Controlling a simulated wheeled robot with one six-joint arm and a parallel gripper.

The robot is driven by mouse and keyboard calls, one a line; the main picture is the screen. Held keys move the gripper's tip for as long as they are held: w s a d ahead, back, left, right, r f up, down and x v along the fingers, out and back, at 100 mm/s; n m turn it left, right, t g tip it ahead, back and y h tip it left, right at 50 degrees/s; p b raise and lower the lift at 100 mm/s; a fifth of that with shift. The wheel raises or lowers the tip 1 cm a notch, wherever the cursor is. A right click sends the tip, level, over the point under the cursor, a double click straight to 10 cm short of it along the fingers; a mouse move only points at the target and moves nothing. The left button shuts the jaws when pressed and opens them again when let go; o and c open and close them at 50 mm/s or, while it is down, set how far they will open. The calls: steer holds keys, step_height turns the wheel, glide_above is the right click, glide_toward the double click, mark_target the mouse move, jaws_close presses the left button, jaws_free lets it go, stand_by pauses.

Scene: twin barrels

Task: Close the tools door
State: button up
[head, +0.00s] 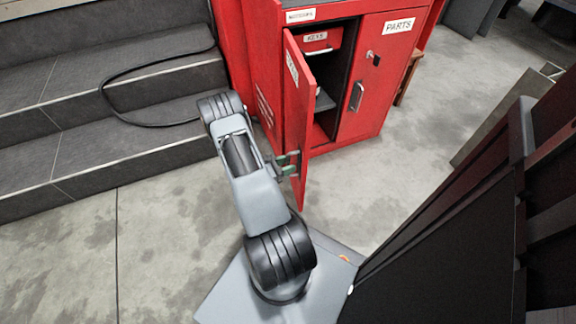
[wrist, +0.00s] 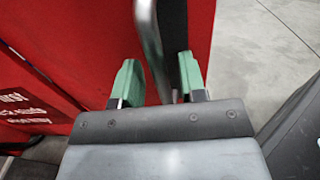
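The tools door (head: 302,120) is the left door of the red cabinet (head: 262,70). It stands open, swung out toward me, and its label is too slanted to read fully. My gripper (head: 290,163) is at the door's outer face, near the free edge. In the wrist view, my gripper (wrist: 158,70) has its two green fingers apart, with the grey door handle (wrist: 150,38) passing between them. I see a gap between the left finger and the handle; contact at the right finger cannot be told. The handle is mostly hidden in the head view.
The right door (head: 372,75), marked PARTS, is shut. A box marked KEYS (head: 320,40) sits inside the opening. Grey steps (head: 90,130) with a black cable (head: 120,110) are at left. A dark structure (head: 450,230) stands at right. Bare floor (head: 365,190) lies before the cabinet.

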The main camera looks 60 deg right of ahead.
steer(key=shift+s+d, duration=0.15)
steer(key=shift+d, duration=0.05)
steer(key=shift+c, duration=0.3)
jaws_close()
